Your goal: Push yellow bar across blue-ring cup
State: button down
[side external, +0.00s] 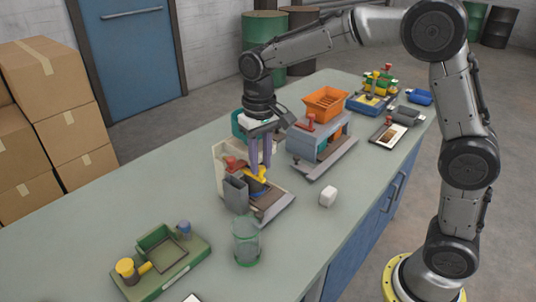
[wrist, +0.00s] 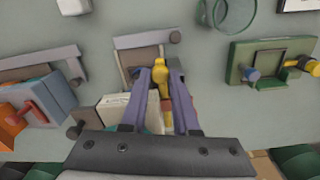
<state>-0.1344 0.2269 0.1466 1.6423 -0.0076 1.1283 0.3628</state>
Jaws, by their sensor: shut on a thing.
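The yellow bar (side external: 258,174) sits on the low bench machine near the middle of the table. In the wrist view the yellow bar (wrist: 160,76) lies between my fingertips and points away from me. My gripper (side external: 261,166) reaches down over the machine from above, its purple fingers shut on the yellow bar; it also shows in the wrist view (wrist: 160,88). A small dark blue patch (side external: 254,185) shows just below the bar. I cannot tell whether it is the blue-ring cup, as the bar and the machine hide most of it.
A grey box (side external: 236,194) and a red knob (side external: 233,163) stand close beside the bar. A clear glass (side external: 246,243) and a green tray (side external: 163,262) stand nearer the front. The left tabletop is free.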

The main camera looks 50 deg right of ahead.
jog(key=shift+a, duration=0.3)
jog(key=c, duration=1)
grip_release()
jog(key=o, duration=0.3)
jog(key=shift+d, duration=0.1)
jog(key=shift+o, duration=0.2)
notch_tip(320, 180, up, 14)
